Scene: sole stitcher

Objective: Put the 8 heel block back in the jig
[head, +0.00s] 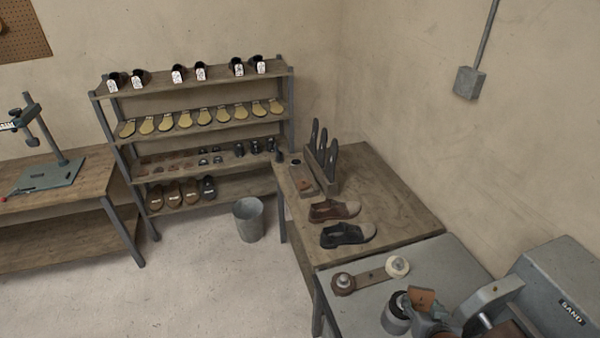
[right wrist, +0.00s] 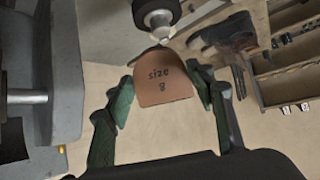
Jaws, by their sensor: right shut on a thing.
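The heel block (right wrist: 162,83) is a tan-brown piece with a rounded end, marked "size 8" in the right wrist view. It is between the green-padded fingers of my right gripper (right wrist: 163,100), which is shut on it. In the head view the block (head: 422,300) shows small at the lower right, with my right gripper (head: 428,318) around it, beside a dark-and-grey wheel. A small wooden holder (head: 300,178) with a brown piece on it lies at the back of the wooden bench; I cannot tell whether it is the jig. My left gripper is out of view.
A grey sanding machine (head: 555,300) stands at lower right, its wheel (head: 395,316) close to the block. A brown shoe (head: 335,210) and a black shoe (head: 347,235) lie on the wooden bench (head: 395,210). Upright dark tools (head: 322,150) stand behind them. The bench's right side is clear.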

